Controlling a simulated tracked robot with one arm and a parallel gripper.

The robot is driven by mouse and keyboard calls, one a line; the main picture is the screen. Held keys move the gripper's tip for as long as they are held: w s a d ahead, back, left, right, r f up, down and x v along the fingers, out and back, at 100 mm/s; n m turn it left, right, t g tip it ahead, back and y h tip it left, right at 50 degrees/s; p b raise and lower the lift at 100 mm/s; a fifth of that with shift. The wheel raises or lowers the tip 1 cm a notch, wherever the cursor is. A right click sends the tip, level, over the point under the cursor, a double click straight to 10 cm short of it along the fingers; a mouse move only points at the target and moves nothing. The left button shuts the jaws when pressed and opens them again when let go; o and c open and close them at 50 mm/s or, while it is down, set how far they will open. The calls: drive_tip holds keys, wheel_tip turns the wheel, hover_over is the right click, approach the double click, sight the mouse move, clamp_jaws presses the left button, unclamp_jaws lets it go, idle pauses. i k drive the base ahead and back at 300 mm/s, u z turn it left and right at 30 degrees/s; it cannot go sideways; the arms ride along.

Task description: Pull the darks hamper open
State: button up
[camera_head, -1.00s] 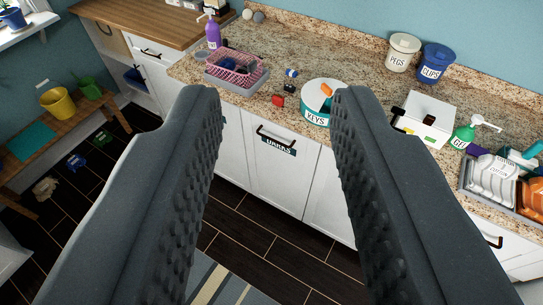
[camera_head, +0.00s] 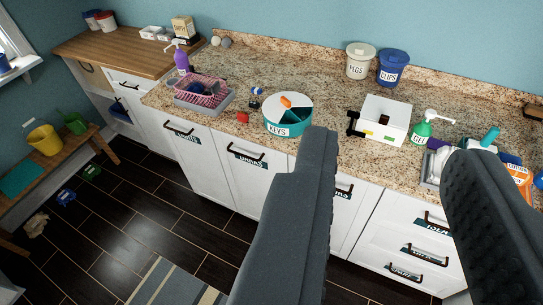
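The darks hamper (camera_head: 238,185) is a white front panel in the counter, left of centre, with a black bar handle (camera_head: 246,153) and a teal label below it. Its front looks flush with its neighbours, so it looks shut. My gripper (camera_head: 390,147) is open, its two grey ridged fingers wide apart with nothing between them. The fingers are to the right of the darks handle and apart from it. The left finger hides part of the front to the right of the hamper.
Similar white fronts with handles stand to the left (camera_head: 182,128) and right. On the granite counter are a teal round tub (camera_head: 288,120), a pink basket (camera_head: 203,90) and a white box (camera_head: 383,121). The dark floor (camera_head: 160,215) before the hamper holds a striped rug (camera_head: 165,283).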

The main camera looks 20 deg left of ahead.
sight(250, 168)
drive_tip(key=z, duration=0.05)
drive_tip(key=i, duration=0.85)
drive_tip(key=u, duration=0.3)
